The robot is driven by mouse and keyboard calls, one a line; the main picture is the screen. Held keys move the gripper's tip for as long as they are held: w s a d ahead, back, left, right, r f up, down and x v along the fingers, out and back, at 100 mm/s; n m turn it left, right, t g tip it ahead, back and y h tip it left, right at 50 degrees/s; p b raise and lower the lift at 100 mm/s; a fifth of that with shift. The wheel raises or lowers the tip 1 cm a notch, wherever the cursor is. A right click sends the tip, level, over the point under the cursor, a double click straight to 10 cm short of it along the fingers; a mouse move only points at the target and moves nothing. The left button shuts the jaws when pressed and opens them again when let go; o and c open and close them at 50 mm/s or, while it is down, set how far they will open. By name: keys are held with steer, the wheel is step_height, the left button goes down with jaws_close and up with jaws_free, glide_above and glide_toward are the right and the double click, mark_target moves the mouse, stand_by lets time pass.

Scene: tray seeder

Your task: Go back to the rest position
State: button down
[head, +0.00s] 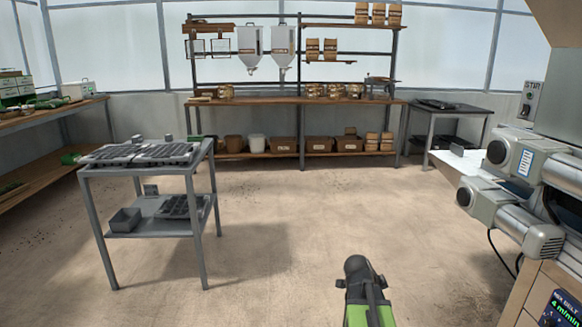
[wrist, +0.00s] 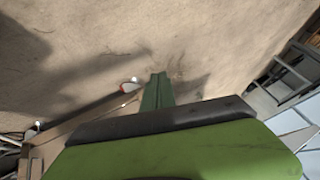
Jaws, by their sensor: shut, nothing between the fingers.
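My gripper (wrist: 157,82) shows in the wrist view as a narrow green tip beyond a dark bar and a wide green body. Its fingers are together with nothing between them. Bare floor (wrist: 90,45) lies beyond the tip, with a shadow beside it. In the head view, part of my green and dark grey arm stands at the bottom, right of the middle. I cannot make out the fingers there.
A grey cart (head: 92,171) with seed trays (head: 140,153) stands at left. A grey machine (head: 510,200) stands close at right. A wooden bench (head: 290,101) with shelves is at the back, a dark table (head: 450,108) at back right. The floor (head: 270,215) between is clear.

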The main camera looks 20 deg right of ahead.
steer(key=w+a+n+y, duration=0.1)
steer(key=w+a+n, duration=0.1)
steer(key=a, duration=0.6)
steer(key=w+a+n+y, duration=0.1)
steer(key=w+a+n, duration=0.15)
steer(key=a, duration=0.45)
steer(key=s+a+f+n+g+y+p, duration=0.15)
steer(key=s+a+n, duration=0.25)
steer(key=a+n, duration=0.5)
steer(key=s+a+f+n+g+y, duration=0.1)
steer(key=s+a+n+y, duration=0.2)
steer(key=a+n, duration=0.65)
step_height(320, 180, up, 38)
steer(key=a+m+p, duration=0.2)
steer(key=p, duration=3.6)
steer(key=shift+s, duration=0.15)
steer(key=shift+f, duration=0.15)
steer(key=shift+d, duration=0.15)
